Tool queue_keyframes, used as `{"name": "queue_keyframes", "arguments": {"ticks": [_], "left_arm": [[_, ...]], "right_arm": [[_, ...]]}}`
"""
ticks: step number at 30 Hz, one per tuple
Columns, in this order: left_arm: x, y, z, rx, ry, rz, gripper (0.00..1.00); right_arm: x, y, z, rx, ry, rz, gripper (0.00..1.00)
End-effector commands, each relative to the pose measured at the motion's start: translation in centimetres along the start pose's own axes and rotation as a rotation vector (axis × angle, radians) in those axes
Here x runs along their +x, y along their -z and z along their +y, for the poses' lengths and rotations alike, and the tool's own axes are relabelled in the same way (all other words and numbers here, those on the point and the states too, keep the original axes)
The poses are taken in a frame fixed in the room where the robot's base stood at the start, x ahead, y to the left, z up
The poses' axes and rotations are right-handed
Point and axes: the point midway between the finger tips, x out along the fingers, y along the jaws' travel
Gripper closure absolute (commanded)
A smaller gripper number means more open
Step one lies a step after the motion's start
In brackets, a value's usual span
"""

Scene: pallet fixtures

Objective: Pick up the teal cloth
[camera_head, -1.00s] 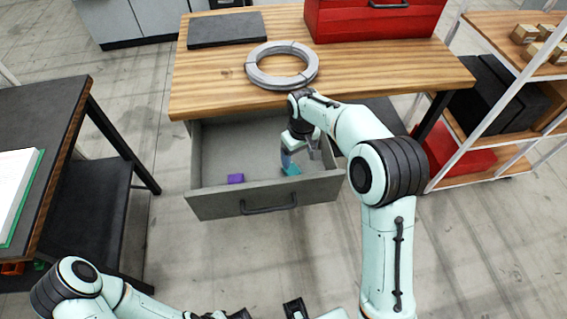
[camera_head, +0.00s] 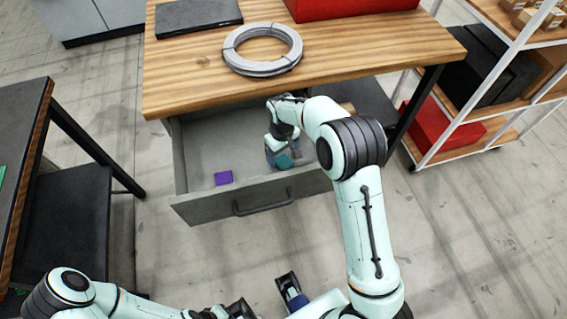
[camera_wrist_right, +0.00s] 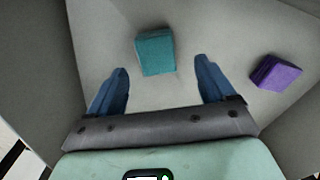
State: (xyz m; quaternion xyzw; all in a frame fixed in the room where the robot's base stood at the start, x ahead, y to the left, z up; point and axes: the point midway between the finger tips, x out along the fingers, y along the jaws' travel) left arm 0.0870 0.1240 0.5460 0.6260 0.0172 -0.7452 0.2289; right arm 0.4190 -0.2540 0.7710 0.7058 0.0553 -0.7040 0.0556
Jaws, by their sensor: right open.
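The teal cloth (camera_wrist_right: 155,52) is a small folded block on the drawer floor in the right wrist view. It lies just beyond and between the two blue fingertips of my right gripper (camera_wrist_right: 161,72), with clear space on both sides. In the head view my right gripper (camera_head: 283,158) reaches down into the open drawer (camera_head: 195,207), and the cloth there is mostly hidden by it. The right gripper is open and empty.
A purple folded cloth (camera_head: 223,178) lies in the drawer to the left; it shows at right in the right wrist view (camera_wrist_right: 276,73). The drawer walls surround the gripper. The wooden tabletop (camera_head: 340,58) overhangs the back, with a grey coil (camera_head: 262,66) on it.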

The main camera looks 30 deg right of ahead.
Motion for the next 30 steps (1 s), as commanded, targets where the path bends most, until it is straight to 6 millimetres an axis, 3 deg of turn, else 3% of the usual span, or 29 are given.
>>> {"name": "queue_keyframes", "arguments": {"ticks": [7, 16, 17, 22, 24, 30], "left_arm": [[0.2, 0.0, -0.1, 0.0, 0.0, -0.001, 1.0], [0.2, 0.0, -0.1, 0.0, 0.0, -0.001, 1.0], [0.2, 0.0, -0.1, 0.0, 0.0, -0.001, 1.0], [0.2, 0.0, -0.1, 0.0, 0.0, -0.001, 1.0], [0.2, 0.0, -0.1, 0.0, 0.0, -0.001, 1.0], [0.2, 0.0, -0.1, 0.0, 0.0, -0.001, 1.0]], "right_arm": [[3.7, -0.2, 0.5, 0.0, 0.0, -0.004, 0.17], [4.3, -0.1, 0.5, 0.001, -0.001, -0.001, 0.17], [4.3, -0.1, 0.5, 0.0, -0.001, -0.001, 0.2], [4.3, -0.1, 0.5, 0.0, -0.001, -0.001, 0.76], [4.3, -0.1, 0.5, 0.0, -0.001, -0.001, 0.82], [4.2, -0.1, 0.5, 0.0, -0.001, 0.0, 0.82]]}}
